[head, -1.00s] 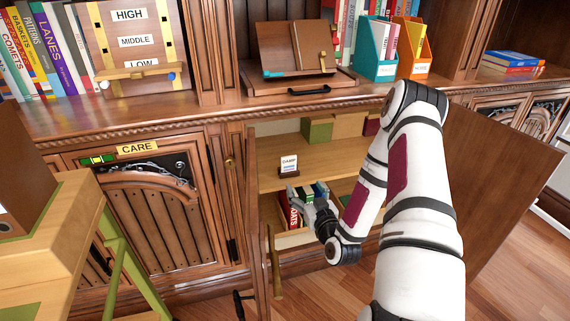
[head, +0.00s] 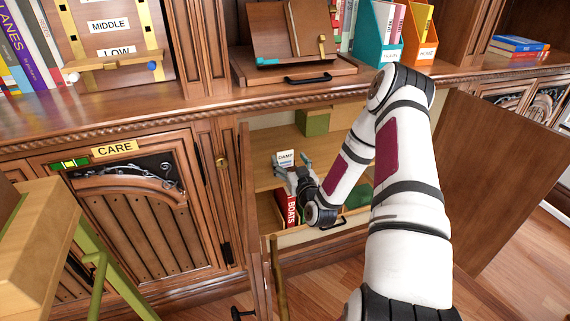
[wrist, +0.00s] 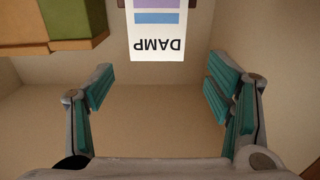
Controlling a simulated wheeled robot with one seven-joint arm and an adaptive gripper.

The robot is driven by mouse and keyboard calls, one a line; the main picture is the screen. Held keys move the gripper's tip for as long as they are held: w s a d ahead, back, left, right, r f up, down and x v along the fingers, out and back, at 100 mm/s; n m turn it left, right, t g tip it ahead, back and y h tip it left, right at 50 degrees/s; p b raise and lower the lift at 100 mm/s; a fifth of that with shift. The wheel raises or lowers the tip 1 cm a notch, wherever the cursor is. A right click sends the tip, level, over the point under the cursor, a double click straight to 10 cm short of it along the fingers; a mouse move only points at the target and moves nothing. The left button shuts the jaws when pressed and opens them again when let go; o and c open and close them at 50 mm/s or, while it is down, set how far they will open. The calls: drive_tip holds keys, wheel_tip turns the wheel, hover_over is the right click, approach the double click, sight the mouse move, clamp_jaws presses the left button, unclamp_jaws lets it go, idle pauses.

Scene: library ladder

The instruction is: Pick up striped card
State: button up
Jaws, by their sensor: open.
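The striped card is white, with purple and blue bands and the word DAMP. It (wrist: 156,28) shows upside down at the top centre of the wrist view. In the head view the card (head: 286,157) stands on the upper shelf inside the open cupboard, its lower part hidden by my gripper. My gripper (head: 292,168) is at the card's front in the head view. In the wrist view its teal-padded fingers (wrist: 158,92) are wide apart and empty. The card lies beyond the fingertips and between their lines; I cannot tell the exact gap.
A red book marked BOATS (head: 292,208) stands in the tray below the shelf. A green box (head: 313,122) is at the back of the shelf. The open cupboard doors flank my arm, the right one (head: 495,180) being wide. The CARE cabinet (head: 135,215) is at left.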

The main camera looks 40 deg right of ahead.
sight(286, 153)
drive_tip(key=shift+b+x, duration=1)
drive_tip(key=shift+x, duration=1.75)
drive_tip(key=shift+d+f, duration=0.1)
drive_tip(key=shift+d, duration=0.05)
drive_tip(key=shift+s, duration=0.1)
drive_tip(key=c, duration=0.9)
